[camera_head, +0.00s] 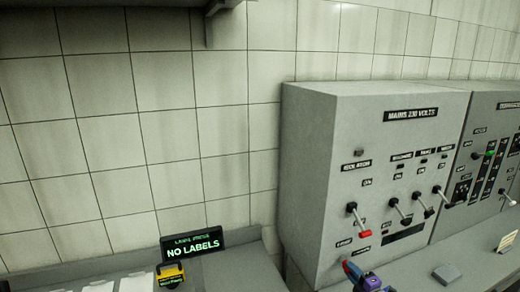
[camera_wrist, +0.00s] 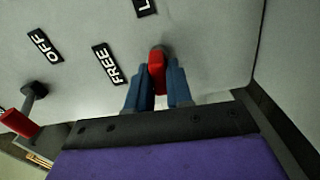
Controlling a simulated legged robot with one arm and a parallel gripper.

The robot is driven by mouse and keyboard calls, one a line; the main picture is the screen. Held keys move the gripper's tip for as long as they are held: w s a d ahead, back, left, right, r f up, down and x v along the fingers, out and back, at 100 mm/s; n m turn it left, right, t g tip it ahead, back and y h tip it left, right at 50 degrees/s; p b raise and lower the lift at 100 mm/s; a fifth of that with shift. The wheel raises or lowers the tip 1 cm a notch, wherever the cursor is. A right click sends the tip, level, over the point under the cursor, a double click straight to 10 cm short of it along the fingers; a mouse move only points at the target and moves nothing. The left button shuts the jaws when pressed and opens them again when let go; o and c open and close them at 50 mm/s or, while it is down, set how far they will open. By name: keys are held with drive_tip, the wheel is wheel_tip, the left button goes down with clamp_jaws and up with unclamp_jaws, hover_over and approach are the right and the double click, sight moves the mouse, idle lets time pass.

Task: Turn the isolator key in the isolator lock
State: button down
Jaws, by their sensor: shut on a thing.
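The red isolator key (camera_wrist: 157,72) sits against the grey panel face between the two blue fingers of my gripper (camera_wrist: 158,80) in the wrist view. The fingers are shut on it from both sides. The isolator lock is hidden behind the key and fingers; a dark round part shows just above the key. Labels FREE (camera_wrist: 108,64) and OFF (camera_wrist: 45,45) lie to the left, and a partly cut-off label (camera_wrist: 145,7) is above. In the head view my gripper (camera_head: 350,267) is at the lower front of the MAINS 230 VOLTS cabinet (camera_head: 320,130).
A red-tipped lever (camera_head: 358,222) projects above my gripper, with several dark levers (camera_head: 400,212) to its right. A NO LABELS display (camera_head: 193,247) and a yellow-and-black item (camera_head: 170,275) stand at left. A small grey block (camera_head: 447,273) lies on the counter at right.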

drive_tip(key=shift+m, duration=0.3)
drive_tip(key=c, duration=0.9)
unclamp_jaws()
drive_tip(key=shift+d, duration=0.1)
drive_tip(key=shift+c, duration=0.2)
drive_tip(key=p+v, duration=0.2)
drive_tip(key=v, duration=1.5)
drive_tip(key=shift+p, duration=0.35)
drive_tip(key=shift+s+d, duration=0.1)
